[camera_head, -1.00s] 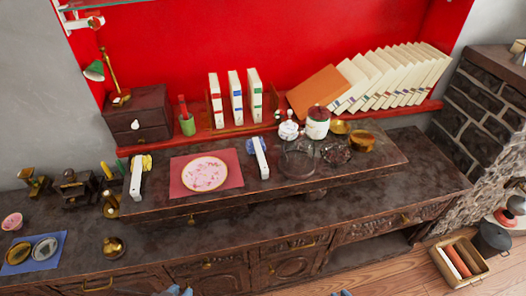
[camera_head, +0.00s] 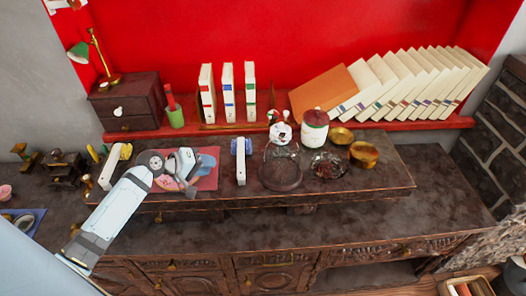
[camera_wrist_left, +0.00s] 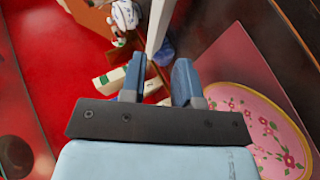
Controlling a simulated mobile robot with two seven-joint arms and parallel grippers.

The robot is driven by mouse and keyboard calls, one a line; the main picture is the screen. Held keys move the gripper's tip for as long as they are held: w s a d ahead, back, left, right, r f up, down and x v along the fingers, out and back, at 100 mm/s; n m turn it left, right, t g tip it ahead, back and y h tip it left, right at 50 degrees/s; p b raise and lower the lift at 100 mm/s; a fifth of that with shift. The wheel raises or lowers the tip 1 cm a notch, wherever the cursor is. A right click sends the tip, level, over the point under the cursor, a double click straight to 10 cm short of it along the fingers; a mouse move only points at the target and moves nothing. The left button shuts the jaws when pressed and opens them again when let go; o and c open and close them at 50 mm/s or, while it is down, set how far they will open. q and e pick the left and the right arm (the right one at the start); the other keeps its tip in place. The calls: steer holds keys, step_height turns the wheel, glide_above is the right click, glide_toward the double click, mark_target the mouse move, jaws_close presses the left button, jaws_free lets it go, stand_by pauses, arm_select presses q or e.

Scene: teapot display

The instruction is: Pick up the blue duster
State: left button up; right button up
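The blue duster (camera_head: 241,165) lies on the raised dark wooden shelf, right of the pink plate mat. Its white handle points to the front and its blue head shows at the back end. In the left wrist view the duster (camera_wrist_left: 158,26) lies ahead of the fingers, with blue fluff beside the white handle. My left gripper (camera_head: 193,172) is over the pink mat, left of the duster and apart from it. In the left wrist view its blue fingers (camera_wrist_left: 158,68) are spread with nothing held between them. My right gripper is not in view.
A yellow-ended duster (camera_head: 116,158) lies to the left, partly behind my left arm. A round dark stand (camera_head: 281,175), a red-topped jar (camera_head: 314,129) and brass bowls (camera_head: 364,154) stand right of the blue duster. White books (camera_head: 227,92) stand behind. The lower counter is mostly clear.

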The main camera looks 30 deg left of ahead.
mark_target(241, 167)
arm_select(q)
steer(key=x, duration=0.7)
steer(key=shift+w+d+f+p, duration=0.2)
steer(key=shift+w+f+p, duration=0.05)
steer(key=shift+p, duration=0.05)
steer(key=shift+p+x, duration=0.4)
steer(key=shift+x, duration=2.4)
steer(key=shift+s+d, duration=0.1)
steer(key=shift+s, duration=0.05)
jaws_close()
